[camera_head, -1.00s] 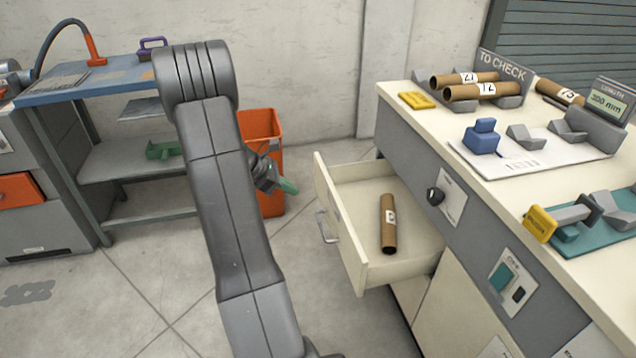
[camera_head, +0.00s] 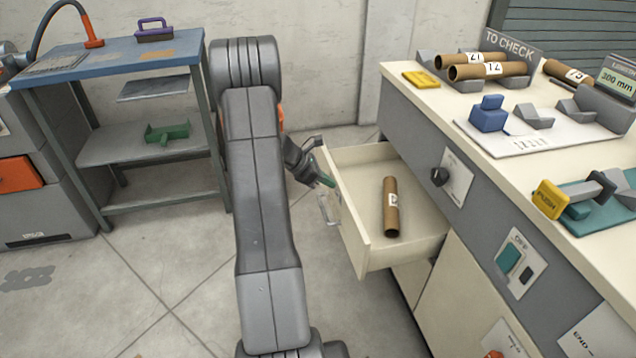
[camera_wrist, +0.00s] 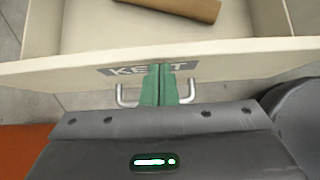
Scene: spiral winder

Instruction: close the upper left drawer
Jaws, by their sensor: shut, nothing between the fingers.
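The upper left drawer (camera_head: 362,252) is a cream drawer pulled out from the left end of the workbench, with a brown cardboard tube (camera_head: 391,207) lying inside. In the wrist view its front panel (camera_wrist: 238,58) carries a grey label, partly hidden by my fingers, and a metal bar handle (camera_wrist: 126,96). My gripper (camera_head: 328,181) is at the outer side of the drawer front, near its far end in the head view. In the wrist view my green fingers (camera_wrist: 160,84) are together and empty, in front of the label and between the handle's ends. I cannot tell whether they touch the panel.
The workbench top (camera_head: 418,107) holds several labelled tubes, a blue block (camera_head: 488,115) and a yellow PUSH piece (camera_head: 550,199). A black knob (camera_head: 439,177) sits on the bench face near the drawer. A blue-topped shelf (camera_head: 110,62) stands at left. Open floor lies between.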

